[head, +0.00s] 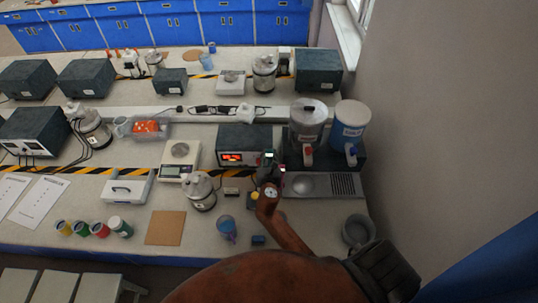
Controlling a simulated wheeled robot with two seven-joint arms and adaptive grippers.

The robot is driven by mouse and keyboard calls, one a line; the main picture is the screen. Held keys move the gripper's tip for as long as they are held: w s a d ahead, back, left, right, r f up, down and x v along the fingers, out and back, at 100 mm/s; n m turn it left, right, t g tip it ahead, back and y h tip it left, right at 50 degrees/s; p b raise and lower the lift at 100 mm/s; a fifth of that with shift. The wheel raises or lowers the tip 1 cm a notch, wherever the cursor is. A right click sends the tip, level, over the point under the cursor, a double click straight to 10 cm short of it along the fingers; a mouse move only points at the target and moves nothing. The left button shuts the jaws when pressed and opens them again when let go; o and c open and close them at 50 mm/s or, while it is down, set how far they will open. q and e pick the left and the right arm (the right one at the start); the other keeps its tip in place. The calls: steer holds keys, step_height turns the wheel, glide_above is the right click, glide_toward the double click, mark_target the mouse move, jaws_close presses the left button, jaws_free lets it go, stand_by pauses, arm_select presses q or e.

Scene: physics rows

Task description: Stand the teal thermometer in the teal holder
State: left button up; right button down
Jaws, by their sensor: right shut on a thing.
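My right arm comes in from the bottom, and its gripper (268,172) is over the bench in front of the dark box with the red display. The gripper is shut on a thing. A small teal spot shows at its tip, which fits the teal thermometer (269,154), but most of it is hidden and its tilt cannot be told. A small dark blue-teal block (258,240) lies near the bench's front edge, below and left of the gripper; it may be the teal holder, but it is too small to be sure. My left gripper is not in view.
A blue cup (227,226) and a glass jar (200,191) stand left of my arm. A small yellow item (255,196) is close to the gripper. A grey bowl (357,230) is at the right, and a metal sink tray (318,185) lies behind it. A brown board (165,228) lies left.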

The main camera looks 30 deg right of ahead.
mark_target(269, 163)
steer(key=shift+f+b, duration=1.9)
steer(key=shift+f, duration=0.95)
steer(key=c, duration=1.6)
jaws_free()
steer(key=shift+s+a, duration=0.1)
steer(key=shift+s, duration=0.1)
steer(key=v, duration=1.1)
steer(key=shift+s+a+r, duration=0.15)
steer(key=shift+s+r, duration=0.1)
